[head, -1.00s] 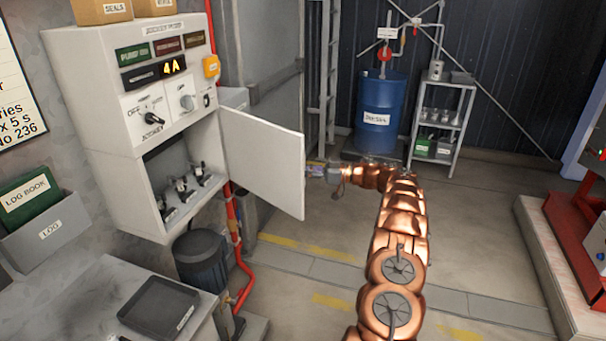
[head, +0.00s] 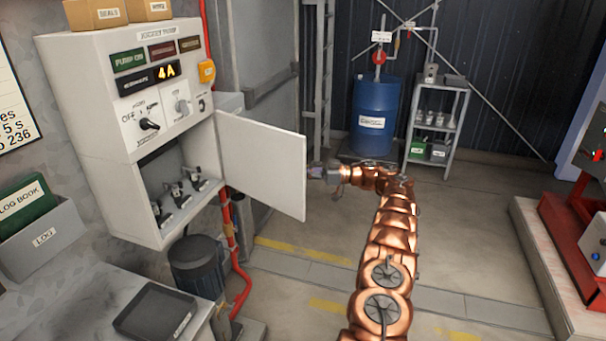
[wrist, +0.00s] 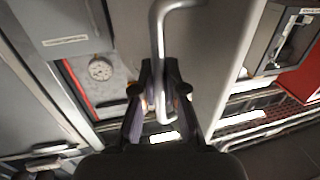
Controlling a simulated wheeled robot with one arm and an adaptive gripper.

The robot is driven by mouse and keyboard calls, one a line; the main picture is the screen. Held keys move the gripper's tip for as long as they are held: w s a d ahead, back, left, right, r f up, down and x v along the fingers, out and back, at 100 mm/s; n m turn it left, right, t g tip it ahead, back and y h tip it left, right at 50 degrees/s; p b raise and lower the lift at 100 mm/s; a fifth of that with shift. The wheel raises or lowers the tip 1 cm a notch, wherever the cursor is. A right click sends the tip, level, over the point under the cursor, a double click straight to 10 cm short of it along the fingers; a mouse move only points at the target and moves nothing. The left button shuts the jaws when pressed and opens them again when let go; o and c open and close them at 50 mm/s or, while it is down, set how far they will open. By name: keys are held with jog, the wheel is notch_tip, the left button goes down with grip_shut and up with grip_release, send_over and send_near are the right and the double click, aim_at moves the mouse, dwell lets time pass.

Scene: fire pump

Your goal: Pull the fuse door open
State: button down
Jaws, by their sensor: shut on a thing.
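The fuse door (head: 262,165) is a white panel hinged on the right side of the lower compartment of the white cabinet (head: 90,100). It stands swung wide open, and several fuse holders (head: 180,190) show inside. My gripper (head: 317,171) is at the door's outer face, by its free edge; the door partly hides it in the head view. In the wrist view, the grey bar handle (wrist: 157,40) runs between the two fingers of my gripper (wrist: 159,75), which are closed around it.
A blue drum (head: 375,118) and a grey shelf rack (head: 437,125) stand at the back. A dark motor (head: 197,265) and red pipe are below the cabinet. A bench with a black tray (head: 155,310) is at lower left. Floor right of the door is open.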

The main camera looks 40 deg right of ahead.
jog(key=shift+s+d, duration=0.1)
jog(key=c, duration=1.2)
grip_release()
jog(key=shift+r, duration=0.15)
